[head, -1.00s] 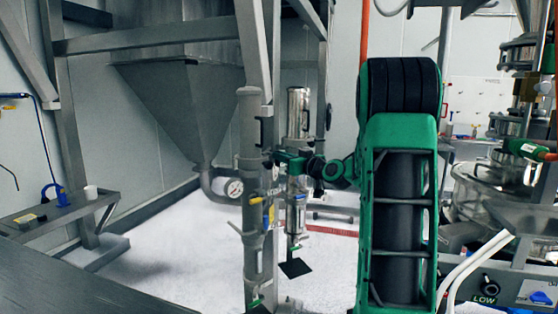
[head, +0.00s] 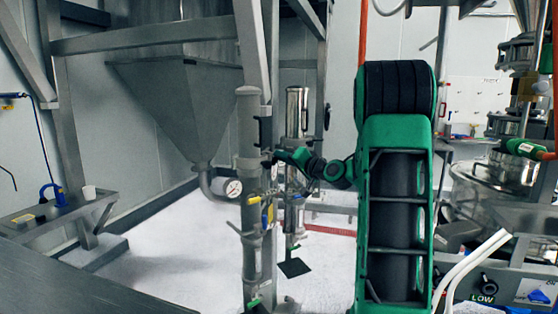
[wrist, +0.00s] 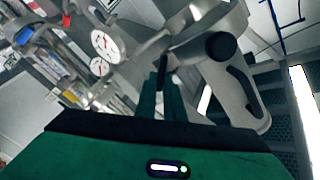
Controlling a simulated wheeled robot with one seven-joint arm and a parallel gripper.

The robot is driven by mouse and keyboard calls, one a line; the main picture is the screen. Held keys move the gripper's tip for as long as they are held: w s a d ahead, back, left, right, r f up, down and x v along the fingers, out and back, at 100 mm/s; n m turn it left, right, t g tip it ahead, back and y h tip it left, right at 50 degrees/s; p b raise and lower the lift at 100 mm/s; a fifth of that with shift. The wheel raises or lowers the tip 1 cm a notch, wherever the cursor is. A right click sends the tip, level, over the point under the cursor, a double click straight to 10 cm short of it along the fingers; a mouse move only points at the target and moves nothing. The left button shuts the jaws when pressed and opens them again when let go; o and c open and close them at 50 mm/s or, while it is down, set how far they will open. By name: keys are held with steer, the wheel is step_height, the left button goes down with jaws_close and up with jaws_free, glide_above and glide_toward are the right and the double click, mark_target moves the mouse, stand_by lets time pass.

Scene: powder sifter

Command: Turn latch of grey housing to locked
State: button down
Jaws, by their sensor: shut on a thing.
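The grey housing (head: 250,125) is a tall upright cylinder left of my arm in the head view. It also fills the upper right of the wrist view (wrist: 232,75). My green gripper (head: 276,157) reaches to its right side at mid-height. In the wrist view my gripper (wrist: 161,75) has its fingers close together on the latch (wrist: 164,62), a small dark piece beside the grey housing. The fingers hide most of the latch, and I cannot tell its exact angle.
A pressure gauge (head: 233,188) sits left of the housing. A shiny metal cylinder (head: 296,112) stands just to the right, behind my gripper. A large hopper (head: 180,100) is at the back left. White floor (head: 170,250) is clear on the left.

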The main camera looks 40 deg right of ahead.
steer(key=shift+d+f+m, duration=0.1)
steer(key=shift+f+m, duration=0.1)
steer(key=shift+m, duration=1.25)
steer(key=shift+d+f+m, duration=0.1)
steer(key=shift+f+m, duration=0.1)
steer(key=shift+m, duration=1.2)
steer(key=shift+d+f+m, duration=0.1)
steer(key=shift+f+m, duration=0.1)
steer(key=shift+m, duration=1.25)
steer(key=shift+f, duration=0.1)
steer(key=c, duration=1.9)
jaws_free()
steer(key=shift+o, duration=0.2)
steer(key=shift+s, duration=0.1)
steer(key=s, duration=1)
steer(key=shift+s, duration=0.3)
steer(key=shift+a, duration=0.1)
